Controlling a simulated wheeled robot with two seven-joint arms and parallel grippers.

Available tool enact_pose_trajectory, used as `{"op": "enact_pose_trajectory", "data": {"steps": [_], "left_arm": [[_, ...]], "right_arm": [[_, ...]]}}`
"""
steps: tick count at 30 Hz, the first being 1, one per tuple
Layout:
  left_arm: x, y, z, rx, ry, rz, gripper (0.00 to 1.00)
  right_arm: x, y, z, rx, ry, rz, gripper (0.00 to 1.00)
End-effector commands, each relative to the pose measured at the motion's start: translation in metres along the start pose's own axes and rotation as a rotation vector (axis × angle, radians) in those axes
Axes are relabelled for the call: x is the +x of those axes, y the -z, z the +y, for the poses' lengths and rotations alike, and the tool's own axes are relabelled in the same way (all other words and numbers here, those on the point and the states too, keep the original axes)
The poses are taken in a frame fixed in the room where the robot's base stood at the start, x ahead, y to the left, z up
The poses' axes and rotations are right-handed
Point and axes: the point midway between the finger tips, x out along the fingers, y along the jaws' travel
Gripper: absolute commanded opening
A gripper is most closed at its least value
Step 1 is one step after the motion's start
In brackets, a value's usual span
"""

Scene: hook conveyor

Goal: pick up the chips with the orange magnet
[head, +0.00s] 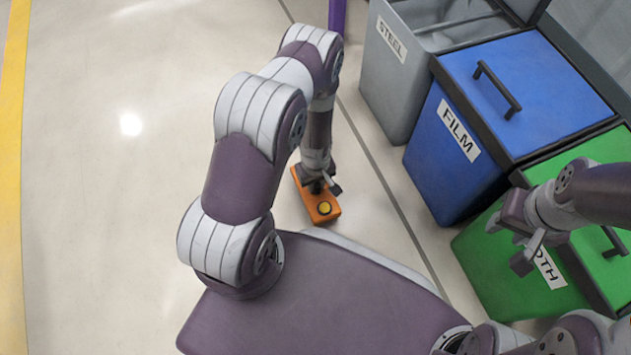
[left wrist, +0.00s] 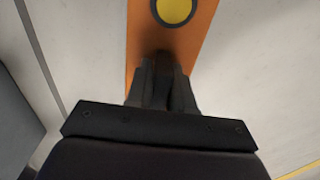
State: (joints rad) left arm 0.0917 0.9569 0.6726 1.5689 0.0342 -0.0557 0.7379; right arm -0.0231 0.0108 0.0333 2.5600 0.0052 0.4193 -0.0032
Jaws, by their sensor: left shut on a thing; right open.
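The orange magnet (head: 318,204) is a flat orange bar with a round yellow button on its near end. It is low over or on the floor, just beyond my base in the head view; I cannot tell whether it touches the floor. My left gripper (head: 322,185) reaches down from above and is shut on it. In the left wrist view the magnet (left wrist: 202,30) and its yellow button lie just past my left fingertips (left wrist: 162,62). My right gripper (head: 530,250) is open and empty, in front of the green bin. No chips can be made out in either view.
At the right stand a grey bin labelled STEEL (head: 375,75), open on top, a blue bin labelled FILM (head: 430,150) with its lid shut, and a green bin (head: 490,260) whose label is partly hidden. A purple post (head: 337,15) stands behind. The floor at left is clear.

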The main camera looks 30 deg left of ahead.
Motion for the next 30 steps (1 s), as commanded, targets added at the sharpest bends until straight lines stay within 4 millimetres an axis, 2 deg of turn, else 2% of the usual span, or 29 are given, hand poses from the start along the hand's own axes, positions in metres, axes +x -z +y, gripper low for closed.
{"op": "enact_pose_trajectory", "data": {"steps": [1, 24, 30], "left_arm": [[-0.011, 0.001, 0.000, 0.000, -0.001, 0.001, 0.00], [-0.082, 0.001, 0.001, -0.001, -0.002, 0.003, 0.00], [-0.087, 0.001, 0.001, 0.000, -0.002, 0.002, 0.00]], "right_arm": [[-0.010, 0.001, 0.000, 0.000, 0.000, 0.000, 0.43], [-0.076, 0.009, 0.000, 0.000, 0.000, 0.000, 0.43], [-0.080, 0.010, 0.000, 0.000, 0.000, 0.000, 0.43]]}}
